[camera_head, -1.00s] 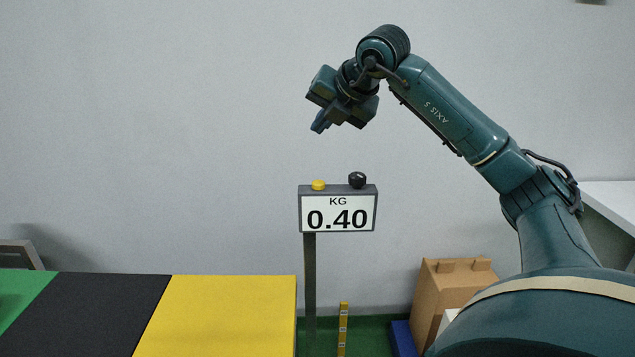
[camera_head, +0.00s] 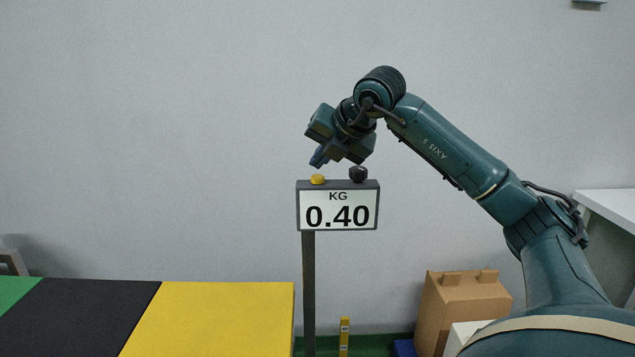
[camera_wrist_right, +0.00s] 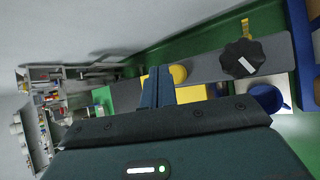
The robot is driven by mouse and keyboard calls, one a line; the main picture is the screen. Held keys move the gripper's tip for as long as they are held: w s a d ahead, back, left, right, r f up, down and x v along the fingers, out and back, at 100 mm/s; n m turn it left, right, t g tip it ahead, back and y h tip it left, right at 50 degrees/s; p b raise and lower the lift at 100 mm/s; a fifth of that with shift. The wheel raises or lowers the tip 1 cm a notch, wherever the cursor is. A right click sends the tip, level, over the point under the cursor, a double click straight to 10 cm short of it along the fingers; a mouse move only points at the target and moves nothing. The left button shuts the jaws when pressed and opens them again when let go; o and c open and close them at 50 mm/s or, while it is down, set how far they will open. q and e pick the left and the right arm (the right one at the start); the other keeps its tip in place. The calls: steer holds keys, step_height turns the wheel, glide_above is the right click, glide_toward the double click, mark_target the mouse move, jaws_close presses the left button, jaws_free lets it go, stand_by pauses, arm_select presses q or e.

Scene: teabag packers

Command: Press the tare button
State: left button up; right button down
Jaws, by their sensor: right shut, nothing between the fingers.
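The scale display (camera_head: 338,206) stands on a dark post (camera_head: 308,290) and reads 0.40 KG. On its top are a yellow button (camera_head: 317,179) at the left and a black knob (camera_head: 358,174) at the right. My right gripper (camera_head: 317,163) is shut and empty, pointing down just above the yellow button, with a small gap seen in the head view. In the right wrist view the fingers (camera_wrist_right: 157,88) show beside the yellow button (camera_wrist_right: 178,75), and the black knob (camera_wrist_right: 242,58) is further right. No label on the button is readable. My left gripper is not in view.
A table with yellow (camera_head: 215,315), black and green sections is at the lower left. A cardboard box (camera_head: 462,308) stands on the floor at the right, near a white surface (camera_head: 608,208). The wall behind is bare, and the space left of the display is open.

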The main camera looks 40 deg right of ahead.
stand_by(0.8)
stand_by(0.9)
steer(key=shift+f+b, duration=0.35)
steer(key=shift+f, duration=0.05)
steer(key=shift+f+b, duration=0.45)
steer(key=shift+f, duration=0.1)
stand_by(0.8)
steer(key=shift+r+p, duration=0.95)
steer(key=shift+r, duration=0.05)
